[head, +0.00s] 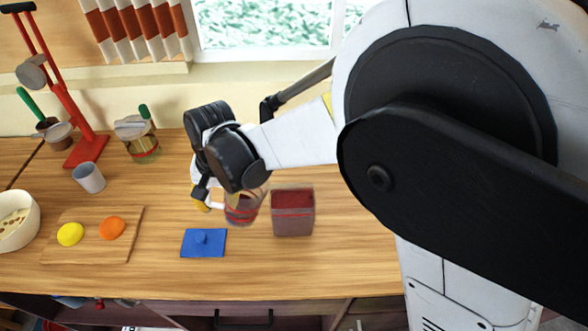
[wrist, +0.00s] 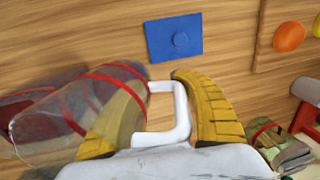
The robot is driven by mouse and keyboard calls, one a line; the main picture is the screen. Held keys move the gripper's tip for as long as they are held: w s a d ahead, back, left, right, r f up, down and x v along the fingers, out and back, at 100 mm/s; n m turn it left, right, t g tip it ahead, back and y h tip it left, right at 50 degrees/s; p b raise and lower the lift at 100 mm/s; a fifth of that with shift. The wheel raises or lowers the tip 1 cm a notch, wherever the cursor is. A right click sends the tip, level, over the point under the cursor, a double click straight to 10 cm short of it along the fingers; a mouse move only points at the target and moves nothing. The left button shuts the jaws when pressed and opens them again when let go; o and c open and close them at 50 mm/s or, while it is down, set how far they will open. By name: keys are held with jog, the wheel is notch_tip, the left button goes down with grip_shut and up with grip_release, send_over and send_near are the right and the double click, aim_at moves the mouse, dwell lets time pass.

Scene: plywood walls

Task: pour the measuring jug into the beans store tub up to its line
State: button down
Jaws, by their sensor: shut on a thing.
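My gripper (wrist: 168,100) is shut on the white handle (wrist: 182,112) of the clear measuring jug (wrist: 90,105), which has red bands. In the head view the jug (head: 243,207) is held just left of the beans store tub (head: 293,222) and looks slightly tilted. The tub is clear and square, with dark red inside and a red line around it. The tub (wrist: 15,108) is partly hidden behind the jug in the wrist view. The amount left in the jug and the exact level in the tub are unclear. A blue lid (head: 203,243) lies on the counter.
A wooden board (head: 88,248) holds yellow and orange items. A grey cup (head: 89,177), a glass jar (head: 144,150) with a green-handled item and a red stand (head: 85,150) are behind it. A white bowl (head: 30,231) is far left. Counter right of the tub is clear.

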jog(key=shift+a+f+h+b, duration=0.25)
jog(key=shift+f+h+b, duration=0.35)
jog(key=shift+f, duration=0.6)
jog(key=shift+f+h+b, duration=0.35)
jog(key=shift+f+h, duration=0.15)
jog(key=shift+h, duration=0.2)
notch_tip(320, 180, up, 7)
jog(key=p, duration=0.4)
jog(key=shift+p, duration=0.3)
jog(key=shift+s, duration=0.1)
